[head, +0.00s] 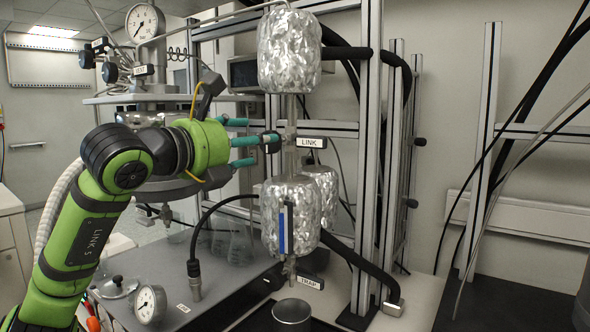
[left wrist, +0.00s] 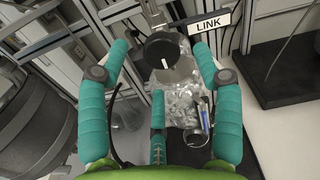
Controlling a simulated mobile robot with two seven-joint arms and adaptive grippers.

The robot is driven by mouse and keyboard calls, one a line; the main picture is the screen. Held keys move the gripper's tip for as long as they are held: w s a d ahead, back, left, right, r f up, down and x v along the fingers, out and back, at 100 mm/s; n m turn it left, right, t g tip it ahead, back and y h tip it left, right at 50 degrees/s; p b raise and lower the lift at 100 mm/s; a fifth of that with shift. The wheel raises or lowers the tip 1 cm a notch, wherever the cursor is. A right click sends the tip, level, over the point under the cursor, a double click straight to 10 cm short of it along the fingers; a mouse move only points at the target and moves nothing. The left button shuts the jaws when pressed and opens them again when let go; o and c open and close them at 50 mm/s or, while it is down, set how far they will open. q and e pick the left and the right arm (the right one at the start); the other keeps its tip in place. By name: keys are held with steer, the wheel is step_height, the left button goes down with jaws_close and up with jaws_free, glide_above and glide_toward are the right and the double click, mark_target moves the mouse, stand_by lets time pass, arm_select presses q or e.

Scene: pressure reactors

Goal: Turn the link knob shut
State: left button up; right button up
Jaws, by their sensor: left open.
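The link knob (left wrist: 165,47) is a round black knob with a short white line on its face. It sits beside the LINK label (left wrist: 210,22). In the head view the knob (head: 271,144) is a small dark shape on the pipe fitting between two foil-wrapped vessels, with the LINK label (head: 311,143) to its right. My left gripper (head: 252,142) has teal fingers pointing right at the knob. In the left wrist view my left gripper (left wrist: 160,62) is open, with fingers spread on either side of the knob and visible gaps. My right gripper is not in view.
Foil-wrapped vessels hang above (head: 289,50) and below (head: 290,214) the knob on a metal frame (head: 367,160). A steel reactor with a pressure gauge (head: 144,23) stands behind my left arm. A TRAP label (head: 309,281) marks the lower fitting. Black hoses run nearby.

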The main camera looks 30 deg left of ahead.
mark_target(270, 148)
arm_select(q)
steer(key=shift+s+a+f+b, duration=0.1)
steer(key=shift+s+f+b, duration=0.15)
steer(key=shift+f, duration=0.3)
steer(key=w+p, duration=0.1)
steer(key=w, duration=0.1)
steer(key=w+p, duration=0.1)
steer(key=w, duration=0.1)
steer(key=w+p, duration=0.1)
steer(key=w, duration=0.1)
steer(key=shift+w+d+r, duration=0.15)
steer(key=shift+w+d, duration=0.15)
steer(key=shift+d, duration=0.05)
steer(key=shift+w, duration=0.1)
steer(key=c, duration=1.1)
steer(key=shift+c, duration=0.3)
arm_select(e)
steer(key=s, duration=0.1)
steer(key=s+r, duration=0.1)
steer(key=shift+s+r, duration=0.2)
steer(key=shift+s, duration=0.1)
